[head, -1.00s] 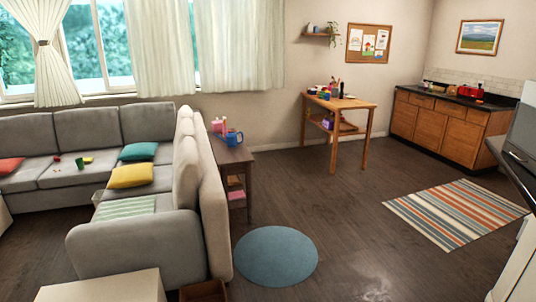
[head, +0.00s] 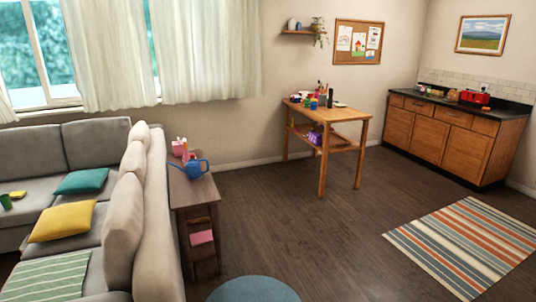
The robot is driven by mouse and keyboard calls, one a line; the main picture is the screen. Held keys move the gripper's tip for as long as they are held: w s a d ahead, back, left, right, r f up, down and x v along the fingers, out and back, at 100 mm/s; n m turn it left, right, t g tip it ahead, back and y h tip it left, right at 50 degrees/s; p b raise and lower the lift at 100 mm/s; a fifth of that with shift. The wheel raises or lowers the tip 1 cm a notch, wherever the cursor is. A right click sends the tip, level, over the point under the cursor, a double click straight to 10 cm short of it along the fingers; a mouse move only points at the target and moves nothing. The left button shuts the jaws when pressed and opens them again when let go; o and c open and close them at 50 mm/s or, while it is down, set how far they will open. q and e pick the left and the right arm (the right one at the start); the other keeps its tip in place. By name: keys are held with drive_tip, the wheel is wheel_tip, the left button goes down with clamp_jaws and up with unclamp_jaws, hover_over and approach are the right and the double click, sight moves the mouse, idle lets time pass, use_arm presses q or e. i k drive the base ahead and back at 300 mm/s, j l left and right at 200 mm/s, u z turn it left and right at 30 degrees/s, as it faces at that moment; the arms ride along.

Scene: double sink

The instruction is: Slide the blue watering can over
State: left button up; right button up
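The blue watering can (head: 194,169) stands upright on a narrow dark wooden side table (head: 192,192) behind the sofa. Its spout points left and its handle is on the right. A pink item (head: 178,147) sits just behind it on the same table. Neither of my grippers shows in the head view.
The grey sofa (head: 122,240) runs along the left side of the side table. A round blue rug (head: 253,291) lies in front. A wooden table (head: 328,113) with small items stands further back. The floor right of the side table is clear up to a striped rug (head: 465,243).

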sight(193, 171)
drive_tip(key=i+u, duration=0.3)
drive_tip(key=i, duration=0.3)
drive_tip(key=i+u, duration=0.3)
drive_tip(key=i, duration=0.35)
drive_tip(key=i+l+u, duration=0.3)
drive_tip(key=i, duration=0.3)
drive_tip(key=k+j+u, duration=0.1)
drive_tip(key=k+u, duration=0.25)
drive_tip(key=i+l+u, duration=0.4)
drive_tip(key=l+u, duration=0.15)
drive_tip(key=i+l+u, duration=0.1)
drive_tip(key=l+u, duration=0.2)
drive_tip(key=i+l+u, duration=0.1)
drive_tip(key=l+u, duration=0.15)
drive_tip(key=l, duration=0.25)
